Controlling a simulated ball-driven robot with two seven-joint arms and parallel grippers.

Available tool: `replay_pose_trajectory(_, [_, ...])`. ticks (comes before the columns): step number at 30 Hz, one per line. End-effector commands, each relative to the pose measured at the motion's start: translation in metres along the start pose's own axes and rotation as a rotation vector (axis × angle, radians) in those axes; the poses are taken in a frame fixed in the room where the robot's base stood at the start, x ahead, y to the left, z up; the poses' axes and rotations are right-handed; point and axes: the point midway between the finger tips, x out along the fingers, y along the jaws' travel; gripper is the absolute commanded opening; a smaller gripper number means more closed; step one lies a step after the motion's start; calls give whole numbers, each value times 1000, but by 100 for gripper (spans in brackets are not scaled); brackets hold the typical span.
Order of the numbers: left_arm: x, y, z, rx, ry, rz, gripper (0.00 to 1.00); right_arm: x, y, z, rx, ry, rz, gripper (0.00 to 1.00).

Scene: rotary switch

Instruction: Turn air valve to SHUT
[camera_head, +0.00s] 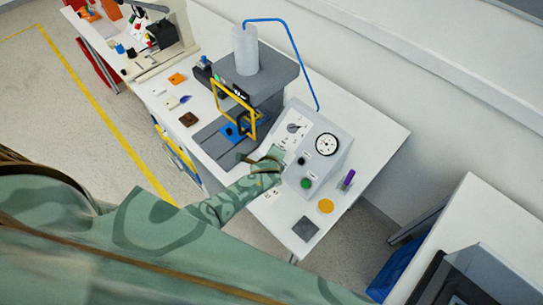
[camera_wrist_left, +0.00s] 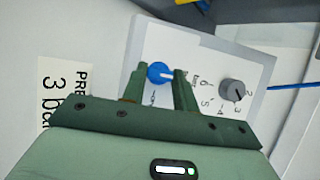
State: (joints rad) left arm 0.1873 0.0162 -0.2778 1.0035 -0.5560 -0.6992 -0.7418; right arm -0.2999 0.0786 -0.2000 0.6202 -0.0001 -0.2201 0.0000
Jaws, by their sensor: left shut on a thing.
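A grey-white control box (camera_head: 334,172) stands on the white table in the head view, and its panel (camera_wrist_left: 208,57) fills the middle of the left wrist view. The air valve is a blue knob (camera_wrist_left: 158,72) on this panel, with a pale mark on its right side. My left gripper (camera_wrist_left: 160,75) is shut on the blue knob, one finger on either side. In the head view my left gripper (camera_head: 276,156) reaches the left edge of the box and hides the blue knob. The lettering beside the knob is too small to read surely. My right gripper is not in view.
A grey numbered dial (camera_wrist_left: 232,91) sits right of the blue knob. The box also carries a round gauge (camera_head: 327,144) and a green button (camera_head: 306,183). A grey press (camera_head: 255,85) with a yellow guard (camera_head: 235,104) stands behind my left gripper.

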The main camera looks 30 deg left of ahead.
Motion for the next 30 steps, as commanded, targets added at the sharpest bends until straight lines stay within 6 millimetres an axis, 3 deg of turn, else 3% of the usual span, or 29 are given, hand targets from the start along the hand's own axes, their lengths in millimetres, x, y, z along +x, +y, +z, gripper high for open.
replay_pose_trajectory(1, [0,1,0,-2,0,1,37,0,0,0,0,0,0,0])
replay_pose_trajectory(3, [0,1,0,-2,0,1,51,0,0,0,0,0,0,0])
replay_pose_trajectory(14, [-8,0,0,-1,1,0,51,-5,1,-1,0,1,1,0])
replay_pose_trajectory(17, [-25,-2,1,-1,1,0,51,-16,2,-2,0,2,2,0])
replay_pose_trajectory(24, [-90,-2,2,-3,2,0,51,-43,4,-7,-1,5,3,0])
replay_pose_trajectory(30, [-136,-1,1,-3,1,0,51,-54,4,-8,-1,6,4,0])
